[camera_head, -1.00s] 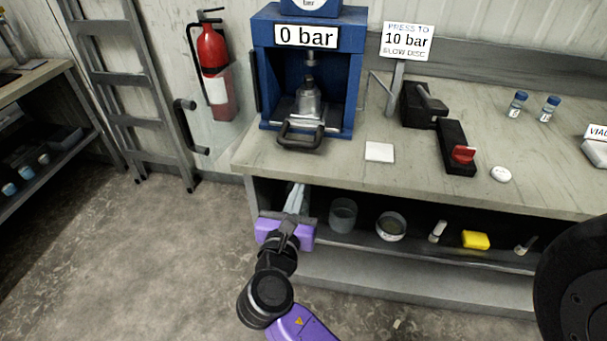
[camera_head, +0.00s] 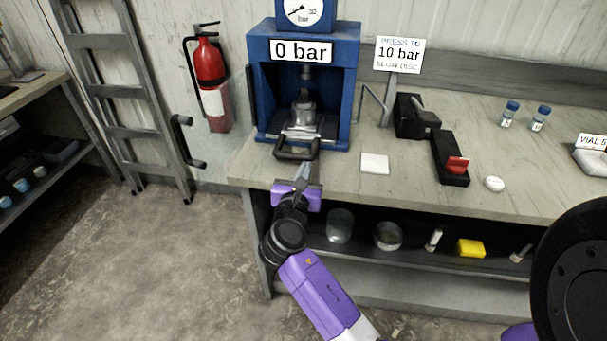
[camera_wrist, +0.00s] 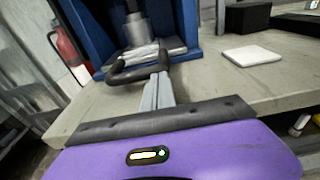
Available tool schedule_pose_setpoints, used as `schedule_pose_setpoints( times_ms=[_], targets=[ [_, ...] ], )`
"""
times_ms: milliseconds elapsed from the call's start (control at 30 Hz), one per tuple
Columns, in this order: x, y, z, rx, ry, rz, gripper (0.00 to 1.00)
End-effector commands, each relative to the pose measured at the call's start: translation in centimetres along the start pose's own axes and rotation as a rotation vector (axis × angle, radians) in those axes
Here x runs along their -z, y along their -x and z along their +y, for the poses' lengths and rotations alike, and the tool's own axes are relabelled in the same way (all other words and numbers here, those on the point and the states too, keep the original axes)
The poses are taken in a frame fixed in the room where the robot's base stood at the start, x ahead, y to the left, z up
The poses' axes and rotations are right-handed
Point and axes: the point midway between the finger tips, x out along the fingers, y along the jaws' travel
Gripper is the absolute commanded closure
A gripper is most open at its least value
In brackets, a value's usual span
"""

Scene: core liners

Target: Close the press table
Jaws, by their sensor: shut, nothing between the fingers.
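The blue press (camera_head: 345,95) stands on the bench with a "0 bar" sign on its front. My gripper (camera_head: 308,168) is shut and empty, at the bench's front edge just in front of the handle. In the wrist view my fingers (camera_wrist: 158,90) point at the handle (camera_wrist: 135,72), their tips overlapping its right part in the picture. I cannot tell whether they touch it.
The bench top (camera_head: 335,183) is clear around a white square pad (camera_head: 375,163). Below is a shelf with jars. A fire extinguisher (camera_head: 210,80) hangs at left.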

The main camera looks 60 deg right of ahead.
Motion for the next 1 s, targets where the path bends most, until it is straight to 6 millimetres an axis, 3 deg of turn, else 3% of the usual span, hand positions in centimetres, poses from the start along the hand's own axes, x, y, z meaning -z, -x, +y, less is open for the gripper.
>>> schedule_pose_setpoints(
  times_ms=[267,600,1000],
  targets=[
    [-0.1,-0.2,0.0,-0.001,0.001,-0.001,1.00],
    [-0.7,-4.7,0.1,-0.002,0.002,-0.001,1.00],
    [-0.7,-5.1,0.0,-0.002,-0.001,-0.002,1.00]
  ],
)
